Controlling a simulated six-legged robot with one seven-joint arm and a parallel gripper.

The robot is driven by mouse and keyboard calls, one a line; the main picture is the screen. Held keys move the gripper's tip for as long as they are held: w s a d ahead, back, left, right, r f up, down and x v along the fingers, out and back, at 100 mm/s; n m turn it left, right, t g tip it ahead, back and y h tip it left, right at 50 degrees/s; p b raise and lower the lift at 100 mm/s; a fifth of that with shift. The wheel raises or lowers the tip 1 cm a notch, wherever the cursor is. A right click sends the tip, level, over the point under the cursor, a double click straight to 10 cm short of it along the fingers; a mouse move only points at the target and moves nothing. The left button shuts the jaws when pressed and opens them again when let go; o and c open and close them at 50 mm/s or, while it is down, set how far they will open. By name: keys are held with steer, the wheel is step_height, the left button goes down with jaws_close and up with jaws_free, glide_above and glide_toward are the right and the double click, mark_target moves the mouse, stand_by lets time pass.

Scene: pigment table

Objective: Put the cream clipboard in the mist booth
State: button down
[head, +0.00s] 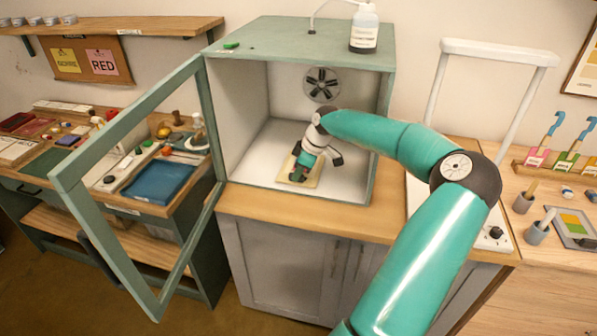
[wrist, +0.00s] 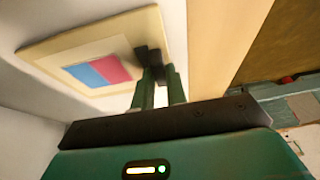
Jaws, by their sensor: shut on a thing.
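The mist booth (head: 245,160) is a green-framed box on a wooden-topped cabinet, with its glazed door (head: 70,190) swung open to the left. The cream clipboard (head: 312,181) is inside the booth, low near the front of its floor. In the wrist view the clipboard (wrist: 60,47) shows a blue and pink sheet on its face. My gripper (head: 297,176) reaches in through the open front. In the wrist view my gripper (wrist: 155,62) is shut on the clipboard's edge. I cannot tell whether the clipboard touches the booth floor.
A fan (head: 321,84) is on the booth's back wall. A bottle (head: 364,28) with a tube stands on the booth's top. A blue tray (head: 158,182) and small items lie on the left bench, behind the open door. Tools and cups fill the right bench.

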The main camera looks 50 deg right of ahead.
steer(key=shift+f, duration=0.15)
steer(key=c, duration=1.4)
jaws_free()
